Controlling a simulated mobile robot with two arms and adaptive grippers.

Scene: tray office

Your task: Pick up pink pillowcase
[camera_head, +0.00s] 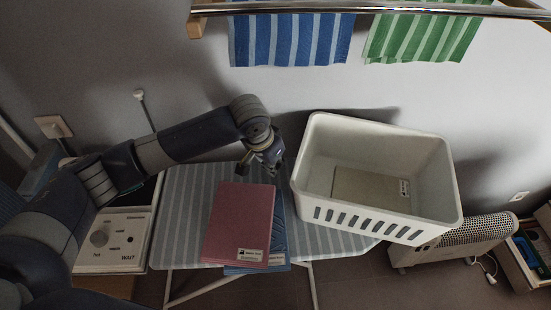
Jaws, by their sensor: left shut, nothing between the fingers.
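A folded pink pillowcase (238,222) with a white label near its front edge lies on a striped ironing board. It rests on top of a folded blue cloth (279,240), which shows along its right and front edges. My left gripper (270,170) is shut and empty, just beyond the far right corner of the pillowcase. I cannot tell from this view how high it is above the cloth. My right gripper is not in view.
A white basket (448,200) stands on the board to the right, with a folded beige cloth (368,188) inside. The ironing board (178,220) is bare left of the pillowcase. A blue striped towel (290,38) and a green one (420,36) hang from a rail. A heater (470,236) stands right.

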